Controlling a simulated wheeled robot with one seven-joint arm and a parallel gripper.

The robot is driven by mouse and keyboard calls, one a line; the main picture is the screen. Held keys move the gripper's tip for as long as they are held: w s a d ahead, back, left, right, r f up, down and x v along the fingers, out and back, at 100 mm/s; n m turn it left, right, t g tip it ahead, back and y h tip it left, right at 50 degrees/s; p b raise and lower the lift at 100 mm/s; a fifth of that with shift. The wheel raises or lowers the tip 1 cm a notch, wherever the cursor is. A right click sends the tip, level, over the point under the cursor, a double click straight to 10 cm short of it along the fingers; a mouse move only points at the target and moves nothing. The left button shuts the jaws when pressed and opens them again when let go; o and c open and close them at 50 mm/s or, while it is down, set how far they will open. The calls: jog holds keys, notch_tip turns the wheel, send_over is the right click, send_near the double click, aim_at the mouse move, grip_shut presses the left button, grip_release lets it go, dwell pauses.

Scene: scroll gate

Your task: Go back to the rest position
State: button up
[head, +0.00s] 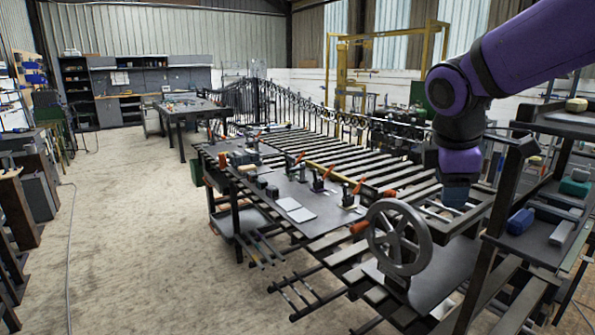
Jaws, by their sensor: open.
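My purple and black arm comes in from the upper right and bends down at its wrist. My gripper (455,195) hangs at its lower end, pointing down over the right part of the slatted bench (345,165). It is small and dark against the bench, and its fingers are hard to make out. I see nothing held in it. A grey handwheel (399,237) stands upright on the near right end of the bench, below and left of my gripper.
Clamps with orange handles (357,186) and a pale flat piece (296,209) lie on the bench. The floor (130,230) at left is mostly clear.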

jog(key=s+d+m+t+y, duration=0.2)
jog(key=s+d+m, duration=0.2)
jog(key=s+m, duration=1.1)
jog(key=shift+s+r+y, duration=0.25)
jog(key=shift+s+y, duration=0.05)
jog(key=shift+s, duration=1.15)
jog(key=shift+d, duration=0.1)
dwell(0.9)
